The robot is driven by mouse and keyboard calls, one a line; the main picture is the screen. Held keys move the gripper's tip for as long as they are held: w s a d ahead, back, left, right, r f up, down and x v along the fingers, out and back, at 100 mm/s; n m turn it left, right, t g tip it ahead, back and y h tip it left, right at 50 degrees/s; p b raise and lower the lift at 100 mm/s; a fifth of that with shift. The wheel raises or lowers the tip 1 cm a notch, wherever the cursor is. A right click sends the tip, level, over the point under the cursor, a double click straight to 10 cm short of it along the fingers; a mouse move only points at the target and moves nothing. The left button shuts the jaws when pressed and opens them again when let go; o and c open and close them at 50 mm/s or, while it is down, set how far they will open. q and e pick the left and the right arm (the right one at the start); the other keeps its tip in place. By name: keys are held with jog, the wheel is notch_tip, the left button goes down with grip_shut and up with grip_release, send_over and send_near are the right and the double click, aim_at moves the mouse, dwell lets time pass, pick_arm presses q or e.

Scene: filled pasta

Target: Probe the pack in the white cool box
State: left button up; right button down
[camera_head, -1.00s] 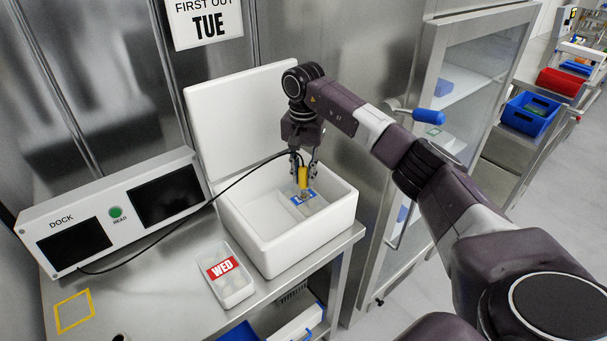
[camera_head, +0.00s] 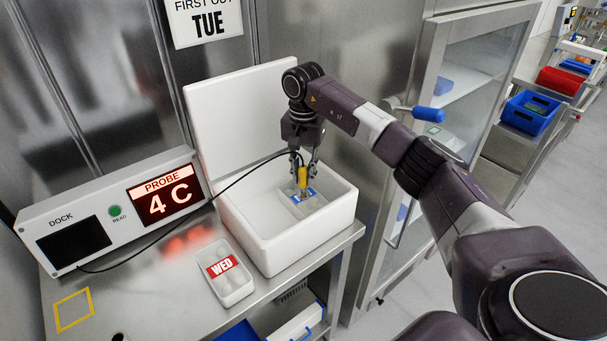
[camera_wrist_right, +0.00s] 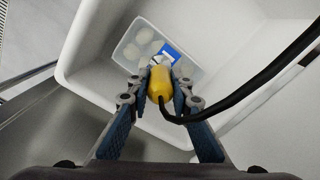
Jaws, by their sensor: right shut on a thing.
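The white cool box (camera_head: 325,222) stands open on the steel bench, its lid upright behind it. Inside lies a clear pack (camera_head: 306,208) with a blue label; the wrist view shows the pack (camera_wrist_right: 127,52) holding several pale round pieces. My right gripper (camera_head: 304,176) points down into the box, shut on the yellow probe (camera_wrist_right: 160,83). The probe's black cable runs to the dock unit (camera_head: 62,222). The probe's tip is over or at the pack near the label; whether it pierces the pack is hidden. The dock's right screen (camera_head: 165,195) reads "PROBE 4 C". My left gripper is not in view.
A white tray labelled WED (camera_head: 233,287) stands on the bench in front of the box. A yellow square outline (camera_head: 74,310) marks the bench at front left. A glass-door fridge (camera_head: 468,90) stands open at the right. A "FIRST OUT TUE" sign (camera_head: 207,22) hangs behind.

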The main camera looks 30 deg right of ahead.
dwell(0.4)
jog(key=shift+r+p, duration=2.4)
jog(key=shift+r, duration=1.1)
